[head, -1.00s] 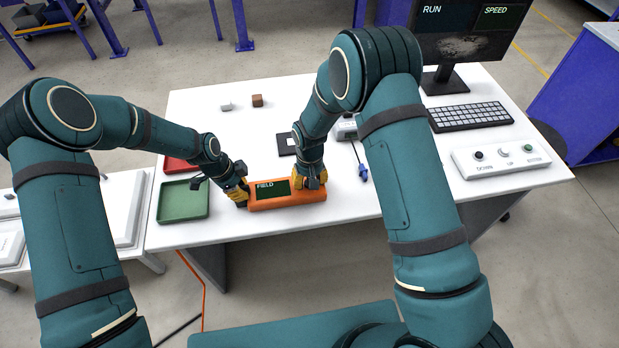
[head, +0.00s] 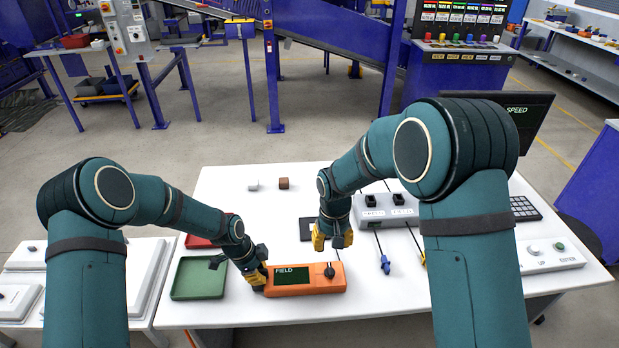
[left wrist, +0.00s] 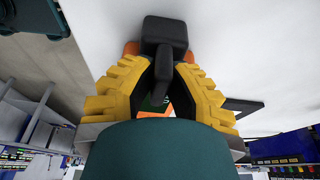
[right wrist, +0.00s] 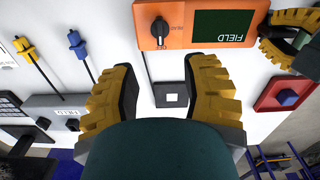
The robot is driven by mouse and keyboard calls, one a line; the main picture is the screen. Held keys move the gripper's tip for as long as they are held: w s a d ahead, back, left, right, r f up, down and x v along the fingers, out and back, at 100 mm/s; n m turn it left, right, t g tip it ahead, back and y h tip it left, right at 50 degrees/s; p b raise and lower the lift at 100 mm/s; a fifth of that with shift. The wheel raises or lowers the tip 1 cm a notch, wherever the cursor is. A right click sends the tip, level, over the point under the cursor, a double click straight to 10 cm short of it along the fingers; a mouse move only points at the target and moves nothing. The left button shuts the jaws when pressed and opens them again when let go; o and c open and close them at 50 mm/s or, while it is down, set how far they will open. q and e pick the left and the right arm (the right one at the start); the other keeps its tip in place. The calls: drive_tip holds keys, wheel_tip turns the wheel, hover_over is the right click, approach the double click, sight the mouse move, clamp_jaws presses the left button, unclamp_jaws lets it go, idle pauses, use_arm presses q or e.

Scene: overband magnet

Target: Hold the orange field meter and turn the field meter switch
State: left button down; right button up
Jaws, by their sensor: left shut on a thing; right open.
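The orange field meter (head: 338,279) lies on the white table near its front edge, with a dark FIELD display (head: 292,276) and a black knob switch (head: 329,271) at its right end. The meter (right wrist: 202,44) and knob (right wrist: 159,28) also show at the top of the right wrist view. My left gripper (head: 256,279) is shut on the meter's left end; in the left wrist view its fingers (left wrist: 158,95) hide most of the meter. My right gripper (head: 332,239) is open and empty, behind and above the knob, apart from it.
A green tray (head: 198,278) stands left of the meter, with a red tray (head: 197,241) behind it. A blue probe (head: 385,265) lies to the right. A grey box with two black sockets (head: 386,212) stands behind. A button panel (head: 550,255) is at the right.

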wheel_tip(320, 180, up, 8)
drive_tip(key=shift+f, duration=0.15)
idle(0.7)
use_arm(q)
drive_tip(key=c, duration=0.9)
unclamp_jaws()
drive_tip(key=p+v, duration=0.1)
drive_tip(key=v, duration=0.5)
drive_tip(key=d+p+v, duration=0.1)
drive_tip(key=p+v, duration=0.1)
drive_tip(key=v, duration=0.5)
drive_tip(key=d+p+v, duration=0.1)
drive_tip(key=p+v, duration=0.1)
drive_tip(key=v, duration=0.4)
drive_tip(key=shift+r, duration=0.7)
use_arm(e)
wheel_tip(320, 180, up, 5)
drive_tip(key=shift+f, duration=0.1)
